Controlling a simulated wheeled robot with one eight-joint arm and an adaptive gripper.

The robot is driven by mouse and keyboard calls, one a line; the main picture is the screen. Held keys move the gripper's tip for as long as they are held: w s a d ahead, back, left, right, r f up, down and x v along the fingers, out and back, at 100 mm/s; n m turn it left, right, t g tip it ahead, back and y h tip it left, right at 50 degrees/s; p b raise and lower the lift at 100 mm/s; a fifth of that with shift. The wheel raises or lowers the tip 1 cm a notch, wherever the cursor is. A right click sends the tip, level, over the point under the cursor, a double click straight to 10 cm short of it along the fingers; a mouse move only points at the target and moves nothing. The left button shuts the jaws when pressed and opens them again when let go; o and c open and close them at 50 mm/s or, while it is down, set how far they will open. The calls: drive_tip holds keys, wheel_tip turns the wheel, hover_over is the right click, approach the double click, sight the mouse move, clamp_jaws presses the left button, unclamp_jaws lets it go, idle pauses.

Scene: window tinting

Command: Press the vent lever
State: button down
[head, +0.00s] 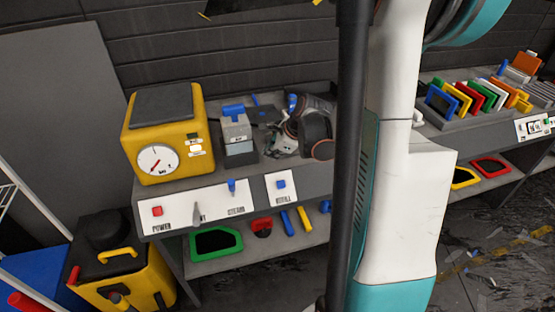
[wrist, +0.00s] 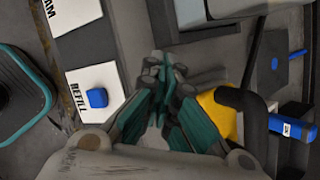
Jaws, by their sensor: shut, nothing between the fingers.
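No label reading "vent" is legible. A grey lever (head: 196,214) stands on the white front panel (head: 180,212) between the POWER and STEAM markings; its own label is partly hidden. My gripper (head: 276,141) hangs over the bench, right of the grey box with the blue top (head: 236,128). In the wrist view my gripper (wrist: 164,72) has its fingers together and empty. A blue cylindrical piece with a small white label (wrist: 293,127) and a yellow part with a black handle (wrist: 220,110) are beside it.
A yellow machine with a round gauge (head: 163,135) stands on the bench's left. A blue REFILL button (wrist: 97,97) lies left of the fingers in the wrist view. A lower shelf (head: 260,255) holds trays and tools. Racked coloured plates (head: 470,97) stand at right.

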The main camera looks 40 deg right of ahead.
drive_tip(key=shift+s+d+f+m+t+b, duration=0.25)
drive_tip(key=shift+s+d+m, duration=0.25)
drive_tip(key=shift+d+m, duration=0.2)
drive_tip(key=shift+s+d+f+m+t+b, duration=0.1)
drive_tip(key=shift+s+d+f+m+t, duration=0.15)
drive_tip(key=shift+s+d+m, duration=0.4)
drive_tip(key=shift+w+r, duration=0.1)
drive_tip(key=shift+w, duration=0.05)
